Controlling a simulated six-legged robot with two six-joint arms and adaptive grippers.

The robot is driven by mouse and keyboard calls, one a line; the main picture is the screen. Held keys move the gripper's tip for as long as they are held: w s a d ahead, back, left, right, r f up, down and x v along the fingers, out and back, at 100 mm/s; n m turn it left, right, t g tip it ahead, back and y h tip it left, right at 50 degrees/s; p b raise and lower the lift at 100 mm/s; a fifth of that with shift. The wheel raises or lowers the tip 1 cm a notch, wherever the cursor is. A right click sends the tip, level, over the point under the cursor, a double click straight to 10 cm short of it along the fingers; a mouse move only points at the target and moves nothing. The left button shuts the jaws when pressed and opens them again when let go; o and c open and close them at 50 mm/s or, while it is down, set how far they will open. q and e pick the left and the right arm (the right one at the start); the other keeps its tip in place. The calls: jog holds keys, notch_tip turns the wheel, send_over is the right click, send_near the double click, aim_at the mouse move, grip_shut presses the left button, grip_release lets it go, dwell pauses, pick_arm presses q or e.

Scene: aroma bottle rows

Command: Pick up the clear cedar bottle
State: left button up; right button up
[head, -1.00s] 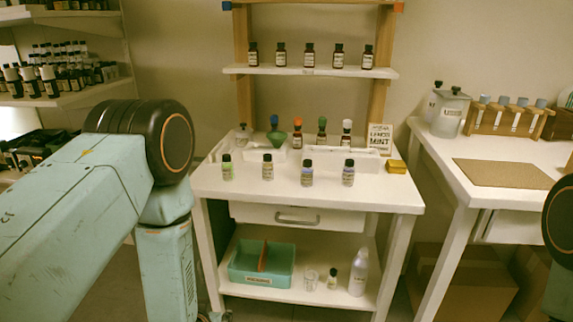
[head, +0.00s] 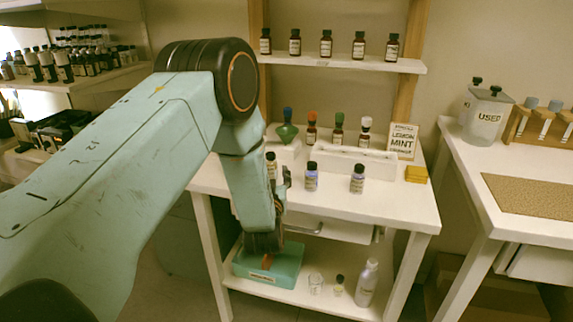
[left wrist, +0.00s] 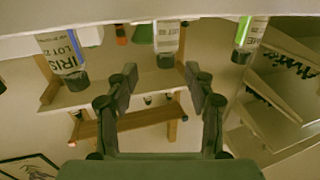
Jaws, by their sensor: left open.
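Small clear bottles with black caps stand in a front row on the white table (head: 400,205). In the head view one bottle (head: 271,160) is partly behind my left arm, and two with bluish contents (head: 311,177) (head: 357,179) stand to its right. I cannot read a cedar label. In the left wrist view, where caps point down, a pale clear bottle (left wrist: 166,42) is centred beyond the fingers, between an IRIS bottle (left wrist: 63,52) and a green-striped bottle (left wrist: 247,38). My right gripper is out of view.
Behind the row stand a white tray (head: 345,161), coloured-stopper bottles (head: 338,130) and a LEMON MINT sign (head: 402,140). A yellow block (head: 416,174) lies at right. Dark bottles (head: 326,44) line the shelf above. A teal box (head: 287,272) and white bottle (head: 366,283) sit below.

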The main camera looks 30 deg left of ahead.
aim_at(270, 160)
pick_arm(q)
jog(key=shift+w+a, duration=0.5)
jog(key=shift+a, duration=0.05)
jog(key=shift+w+a+r+b, duration=0.2)
jog(key=shift+w+a+b, duration=0.1)
jog(key=shift+w, duration=0.2)
jog(key=x, duration=0.2)
jog(key=b+x, duration=0.1)
jog(key=shift+w+a, duration=0.25)
jog(key=shift+a, duration=0.2)
jog(key=shift+w+a, duration=0.2)
jog(key=shift+w, duration=0.25)
jog(key=shift+d+r, duration=0.1)
jog(key=shift+r, duration=0.05)
jog(key=shift+w, duration=0.1)
jog(key=c, duration=0.8)
grip_shut()
